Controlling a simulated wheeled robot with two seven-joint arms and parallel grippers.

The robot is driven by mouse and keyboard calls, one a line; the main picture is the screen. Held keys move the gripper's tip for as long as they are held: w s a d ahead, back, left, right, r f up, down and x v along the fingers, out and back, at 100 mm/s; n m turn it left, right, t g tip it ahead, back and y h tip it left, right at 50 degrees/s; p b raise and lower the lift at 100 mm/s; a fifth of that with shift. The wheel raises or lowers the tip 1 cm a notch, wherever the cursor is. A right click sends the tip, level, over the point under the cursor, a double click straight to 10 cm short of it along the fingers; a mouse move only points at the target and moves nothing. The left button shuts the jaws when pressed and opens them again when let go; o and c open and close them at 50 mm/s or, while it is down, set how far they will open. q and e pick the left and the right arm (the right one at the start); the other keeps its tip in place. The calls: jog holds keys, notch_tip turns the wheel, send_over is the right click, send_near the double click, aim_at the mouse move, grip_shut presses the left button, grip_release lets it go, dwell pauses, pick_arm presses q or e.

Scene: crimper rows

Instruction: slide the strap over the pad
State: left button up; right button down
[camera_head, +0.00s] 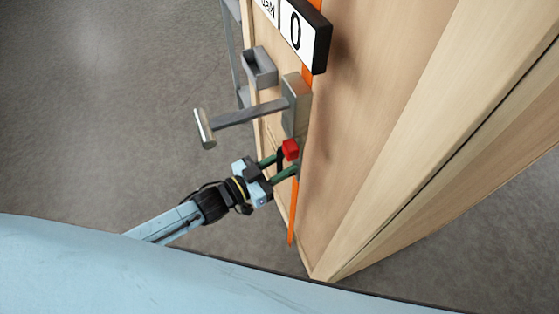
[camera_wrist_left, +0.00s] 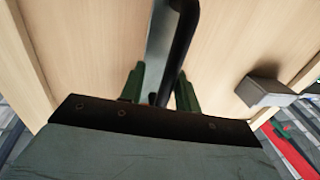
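My left gripper (camera_head: 286,164) has dark green fingers spread apart beside the upright wooden panel. In the left wrist view a dark, curved strap-like piece (camera_wrist_left: 187,20) runs down between the fingers (camera_wrist_left: 161,88); it does not clearly touch both. In the head view a small black curved piece (camera_head: 280,155) shows at the fingers, partly hidden. A red block (camera_head: 291,149) sits on the panel edge just above the fingertips. I cannot tell which piece is the pad. My right gripper is not in view.
A metal hammer-shaped bar (camera_head: 247,113) sticks out to the left from a metal block (camera_head: 296,104) above my gripper. A grey open box (camera_head: 260,66) and a sign with a 0 (camera_head: 304,34) are higher up. An orange strip (camera_head: 293,212) runs down the panel (camera_head: 365,110).

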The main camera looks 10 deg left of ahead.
pick_arm(q)
jog(key=shift+w+a, duration=0.1)
jog(key=shift+a, duration=0.15)
jog(key=v, duration=1.3)
